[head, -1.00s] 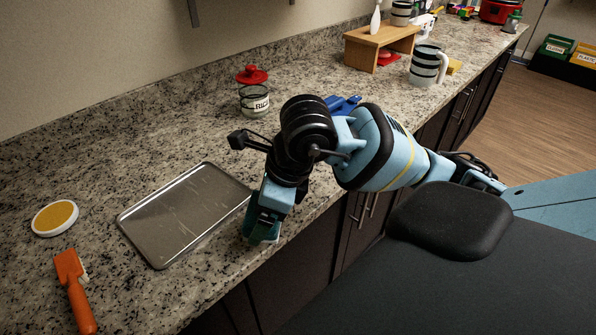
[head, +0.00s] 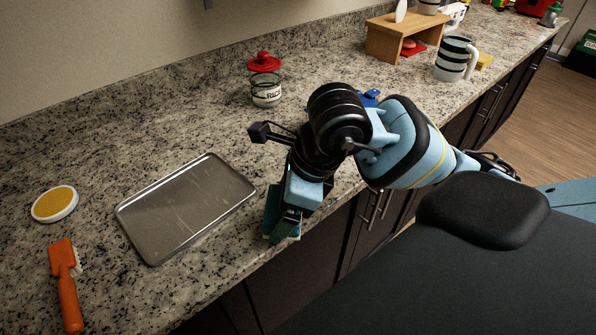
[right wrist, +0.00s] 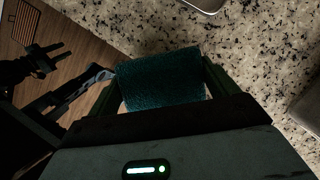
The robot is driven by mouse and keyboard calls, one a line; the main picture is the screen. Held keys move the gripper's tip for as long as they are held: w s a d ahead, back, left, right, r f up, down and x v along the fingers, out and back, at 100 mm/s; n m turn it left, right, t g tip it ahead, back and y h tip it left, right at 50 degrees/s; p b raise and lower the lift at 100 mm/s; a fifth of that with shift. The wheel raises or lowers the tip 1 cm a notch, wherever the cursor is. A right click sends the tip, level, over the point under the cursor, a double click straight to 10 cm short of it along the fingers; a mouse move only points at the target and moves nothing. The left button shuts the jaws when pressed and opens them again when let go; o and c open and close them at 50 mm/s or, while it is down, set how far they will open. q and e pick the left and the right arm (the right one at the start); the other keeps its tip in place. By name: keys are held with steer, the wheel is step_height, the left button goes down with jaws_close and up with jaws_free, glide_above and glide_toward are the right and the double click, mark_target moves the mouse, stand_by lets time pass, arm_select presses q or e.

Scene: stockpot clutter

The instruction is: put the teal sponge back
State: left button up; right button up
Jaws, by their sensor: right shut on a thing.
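My right gripper (head: 283,228) points down near the counter's front edge, just right of the metal tray. It is shut on the teal sponge (right wrist: 160,80), which sits between its two fingers in the right wrist view. In the head view only a small part of the sponge (head: 291,233) shows at the fingertips. The metal tray (head: 187,208) lies flat and empty on the counter. My left gripper cannot be made out in either view.
On the speckled counter, a white round dish with a yellow top (head: 54,204) and an orange brush (head: 66,287) lie left of the tray. A red-lidded jar (head: 266,82) stands behind my arm. A wooden stand (head: 394,38) and a striped mug (head: 453,60) are farther back.

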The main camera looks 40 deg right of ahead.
steer(key=w+d, duration=0.6)
steer(key=w+d+f, duration=0.1)
steer(key=w+d, duration=0.2)
steer(key=shift+d+p, duration=0.2)
steer(key=shift+p, duration=0.15)
steer(key=shift+w+d+f, duration=0.2)
steer(key=shift+f, duration=1.65)
steer(key=shift+f, duration=0.15)
steer(key=o, duration=0.8)
